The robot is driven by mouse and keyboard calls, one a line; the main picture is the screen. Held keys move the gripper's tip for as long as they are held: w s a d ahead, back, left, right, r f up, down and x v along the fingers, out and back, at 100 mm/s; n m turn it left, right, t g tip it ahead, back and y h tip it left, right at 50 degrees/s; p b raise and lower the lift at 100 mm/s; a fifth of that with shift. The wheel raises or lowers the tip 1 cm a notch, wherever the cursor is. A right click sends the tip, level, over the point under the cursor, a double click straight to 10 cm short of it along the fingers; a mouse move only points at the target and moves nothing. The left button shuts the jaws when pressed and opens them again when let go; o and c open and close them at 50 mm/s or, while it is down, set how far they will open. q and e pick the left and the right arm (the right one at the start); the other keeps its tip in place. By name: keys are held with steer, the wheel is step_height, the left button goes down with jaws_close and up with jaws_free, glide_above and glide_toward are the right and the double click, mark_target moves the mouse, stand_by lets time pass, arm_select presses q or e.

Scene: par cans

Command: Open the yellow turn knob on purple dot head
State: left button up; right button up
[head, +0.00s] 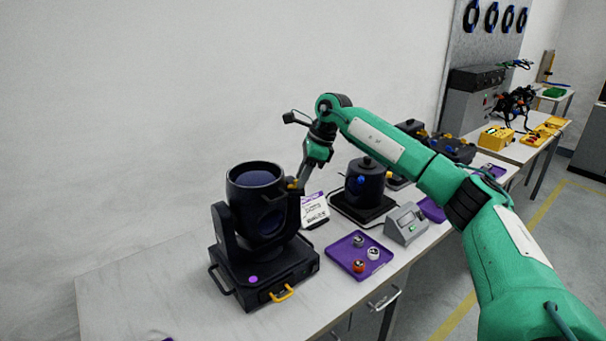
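The purple dot head (257,228) is a large dark moving-head lamp standing upright on the table at the centre left, with a purple dot (253,279) on its base. A small yellow knob (292,183) shows at the upper right side of its yoke. My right gripper (299,184) reaches down from the upper right with its fingertips at this knob. Fingers and knob overlap, so I cannot tell whether the fingers are closed on it. My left gripper is not in view.
A yellow handle (282,293) sticks out of the base front. A white card (314,208), a smaller dark lamp (365,185), a purple tray (345,264) with small knobs and a grey box (406,223) stand to the right. The table's left part (150,290) is clear.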

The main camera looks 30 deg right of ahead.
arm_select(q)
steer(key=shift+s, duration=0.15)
arm_select(e)
steer(key=shift+c, duration=0.4)
jaws_close()
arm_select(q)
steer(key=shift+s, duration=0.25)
